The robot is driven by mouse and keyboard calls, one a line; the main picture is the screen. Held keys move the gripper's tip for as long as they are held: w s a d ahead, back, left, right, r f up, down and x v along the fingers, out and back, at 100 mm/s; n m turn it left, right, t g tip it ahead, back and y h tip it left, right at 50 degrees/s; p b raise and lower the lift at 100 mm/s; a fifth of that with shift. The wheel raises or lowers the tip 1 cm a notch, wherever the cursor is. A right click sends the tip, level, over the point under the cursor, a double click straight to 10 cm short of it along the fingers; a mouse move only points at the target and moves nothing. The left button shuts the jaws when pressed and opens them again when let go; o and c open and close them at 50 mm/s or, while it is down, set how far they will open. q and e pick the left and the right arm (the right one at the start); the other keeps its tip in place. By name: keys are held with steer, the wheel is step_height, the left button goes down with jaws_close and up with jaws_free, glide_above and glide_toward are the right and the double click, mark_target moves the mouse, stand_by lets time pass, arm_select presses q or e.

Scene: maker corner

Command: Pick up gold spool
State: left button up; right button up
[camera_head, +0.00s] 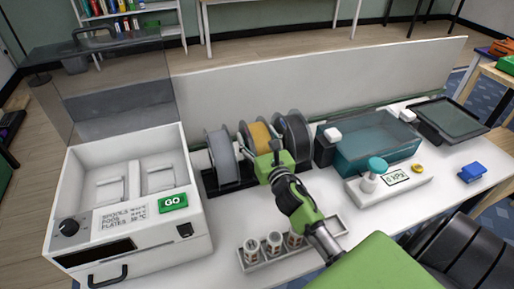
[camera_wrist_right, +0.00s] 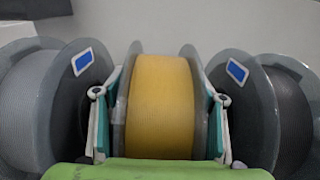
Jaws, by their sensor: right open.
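The gold spool (camera_head: 261,137) stands upright in a dark rack between a light grey spool (camera_head: 222,157) and a dark spool (camera_head: 295,134). My right gripper (camera_head: 275,153) is at the front of the gold spool in the head view and hides its lower part. In the right wrist view the gold spool (camera_wrist_right: 160,100) fills the middle. My right gripper is open there, one finger on each side of the spool, in the gaps beside its flanges. Contact cannot be told. My left gripper is not in view.
A white machine with a GO button (camera_head: 173,202) and raised clear lid stands at left. A tray of small jars (camera_head: 250,255) lies in front of the spools. A teal clear box (camera_head: 375,150), a pump unit (camera_head: 410,190) and a blue block (camera_head: 472,172) are to the right.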

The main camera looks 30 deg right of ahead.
steer(key=c, duration=0.6)
jaws_close()
steer(key=shift+r, duration=0.2)
steer(key=shift+r, duration=0.1)
